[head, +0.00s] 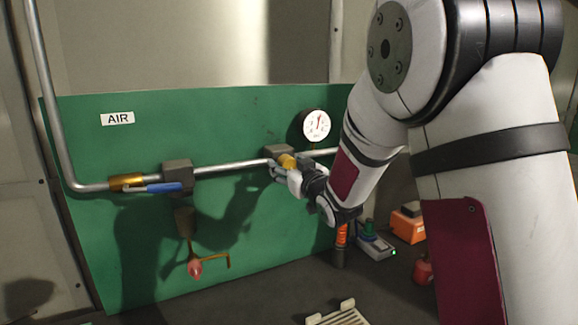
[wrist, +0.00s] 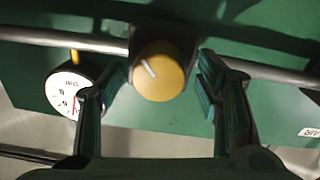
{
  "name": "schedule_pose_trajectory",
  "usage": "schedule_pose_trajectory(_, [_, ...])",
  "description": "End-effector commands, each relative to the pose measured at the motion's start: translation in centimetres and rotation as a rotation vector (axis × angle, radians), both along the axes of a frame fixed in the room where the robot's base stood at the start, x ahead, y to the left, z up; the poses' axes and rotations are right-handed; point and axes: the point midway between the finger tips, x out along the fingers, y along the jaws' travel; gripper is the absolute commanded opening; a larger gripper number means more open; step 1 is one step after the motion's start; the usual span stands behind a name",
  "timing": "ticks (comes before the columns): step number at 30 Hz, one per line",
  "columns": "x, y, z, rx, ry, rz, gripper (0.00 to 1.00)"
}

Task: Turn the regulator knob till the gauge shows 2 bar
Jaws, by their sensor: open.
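The yellow regulator knob (head: 287,161) sits on a dark block on the pipe, with a white line on its face in the wrist view (wrist: 159,72). My gripper (head: 281,172) is at the knob and partly covers it in the head view. In the wrist view my gripper (wrist: 160,78) is open, one finger on each side of the knob with a gap to both. The round white gauge (head: 316,124) is right of the knob and above the pipe. Its needle points roughly upward; the numbers are too small to read. The gauge shows partly behind a finger in the wrist view (wrist: 66,92).
A green panel (head: 100,150) carries the pipe (head: 228,168), an AIR sign (head: 117,118) and a blue-handled valve (head: 165,187). An orange box (head: 407,226) and a small device with a green light (head: 375,246) stand at right.

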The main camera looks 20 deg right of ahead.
Motion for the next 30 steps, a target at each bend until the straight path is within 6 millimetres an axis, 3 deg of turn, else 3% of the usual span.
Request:
schedule_pose_trajectory(2, [-0.01, 0.00, 0.00, 0.000, 0.000, 0.000, 0.59])
schedule_pose_trajectory(3, [-0.01, 0.00, 0.00, 0.000, 0.000, 0.000, 0.54])
schedule_pose_trajectory(9, [-0.02, 0.00, 0.01, 0.000, 0.000, 0.000, 0.10])
schedule_pose_trajectory(20, [0.02, 0.02, -0.02, -0.038, -0.009, 0.000, 0.11])
schedule_pose_trajectory(30, [0.10, 0.09, -0.18, -0.256, -0.052, 0.001, 0.11])
